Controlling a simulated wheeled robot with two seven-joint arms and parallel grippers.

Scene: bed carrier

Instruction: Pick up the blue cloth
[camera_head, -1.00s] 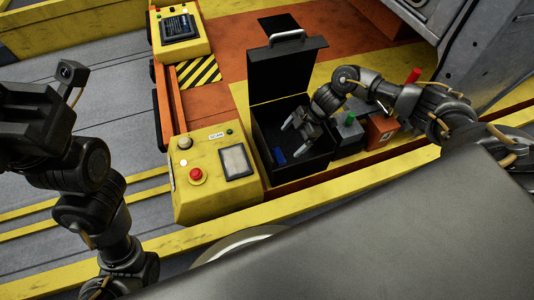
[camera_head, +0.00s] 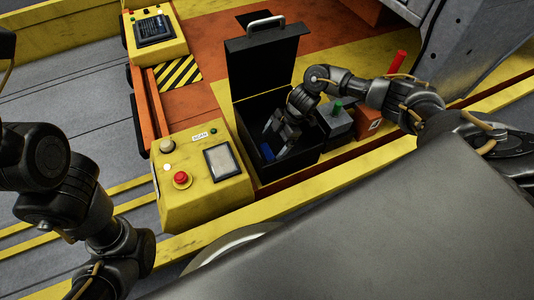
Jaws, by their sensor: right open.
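The blue cloth (camera_head: 267,152) is a small blue patch low in the black case (camera_head: 246,165), near its left side. The case stands with its lid (camera_head: 262,66) up. My right gripper (camera_head: 272,140) is open inside the case, its fingers pointing down and left just above the cloth. A small gap seems to lie between fingertips and cloth, but I cannot tell for sure. My left arm shows at the left edge; its gripper is out of the picture.
A yellow control box (camera_head: 202,195) with a red button (camera_head: 181,178) stands left of the case. To the right are a grey box with a green knob (camera_head: 336,107) and an orange box (camera_head: 371,124). A yellow rail (camera_head: 345,160) runs in front.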

